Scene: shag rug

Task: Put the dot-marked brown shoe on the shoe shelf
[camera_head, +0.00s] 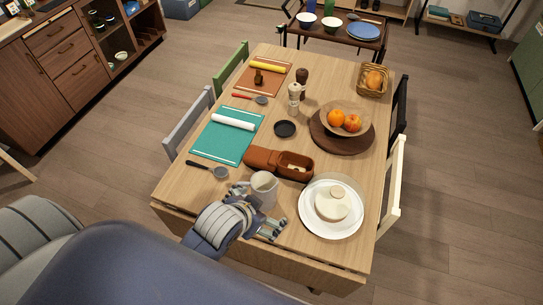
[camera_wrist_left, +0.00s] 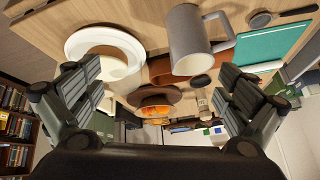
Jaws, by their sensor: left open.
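I cannot make out a dot-marked brown shoe or a shelf with shoes in these views. My left gripper (camera_head: 256,213) is open at the near side of the table, beside a grey-white mug (camera_head: 264,184). In the left wrist view the open fingers (camera_wrist_left: 160,75) spread wide with nothing held, and the mug (camera_wrist_left: 190,45) stands beyond them. My right gripper is not in view.
The wooden table (camera_head: 340,72) also holds a plate with a cake (camera_head: 312,222), a fruit bowl (camera_head: 336,130), a teal mat (camera_head: 215,150) and a basket (camera_head: 363,80). Chairs stand around it. A low rack (camera_head: 465,24) at the back right has unclear contents. Floor is free on the right.

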